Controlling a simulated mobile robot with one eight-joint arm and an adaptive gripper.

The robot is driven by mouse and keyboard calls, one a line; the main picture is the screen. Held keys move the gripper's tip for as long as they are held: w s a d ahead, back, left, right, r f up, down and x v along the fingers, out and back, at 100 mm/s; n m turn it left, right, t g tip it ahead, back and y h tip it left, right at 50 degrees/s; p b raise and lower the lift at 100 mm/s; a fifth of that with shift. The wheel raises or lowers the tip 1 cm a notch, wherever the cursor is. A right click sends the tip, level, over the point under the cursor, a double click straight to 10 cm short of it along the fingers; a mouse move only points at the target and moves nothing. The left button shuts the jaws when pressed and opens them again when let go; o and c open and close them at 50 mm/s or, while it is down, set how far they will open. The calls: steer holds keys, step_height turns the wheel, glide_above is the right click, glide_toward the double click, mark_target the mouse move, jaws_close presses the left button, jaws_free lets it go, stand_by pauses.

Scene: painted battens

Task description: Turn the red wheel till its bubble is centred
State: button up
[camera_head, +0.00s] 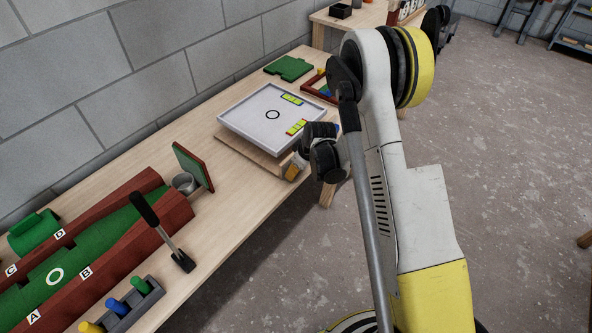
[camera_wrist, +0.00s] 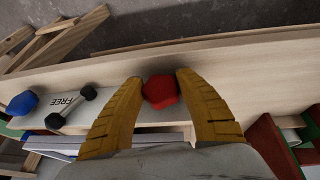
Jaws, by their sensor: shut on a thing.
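The red wheel (camera_wrist: 160,91) sits between the two yellow fingers of my gripper (camera_wrist: 158,78) in the wrist view, and the fingers are shut on it. In the head view my gripper (camera_head: 292,170) is at the near edge of the white levelling tray (camera_head: 245,119), and the red wheel is hidden there. The tray carries two yellow-green bubble vials, one at the back (camera_head: 291,99) and one near the front right (camera_head: 297,127). The bubbles are too small to read. A blue wheel (camera_wrist: 22,103) shows at the left in the wrist view.
A dark lever (camera_wrist: 71,108) lies beside a "FREE" label in the wrist view. In the head view, a green plate (camera_head: 289,68) lies behind the tray. A red-and-green trough (camera_head: 85,262), an upright lever (camera_head: 163,232) and several coloured pegs (camera_head: 120,305) stand front left.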

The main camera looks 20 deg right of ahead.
steer(key=g+y, duration=0.1)
steer(key=y, duration=0.1)
steer(key=shift+d+m+g+y, duration=0.1)
steer(key=shift+m+g+y, duration=0.2)
steer(key=shift+m+g, duration=0.1)
steer(key=shift+g+y, duration=0.4)
steer(key=shift+y, duration=0.2)
steer(key=shift+s, duration=0.1)
steer(key=o, duration=1.2)
steer(key=v, duration=1.2)
steer(key=shift+a, duration=0.2)
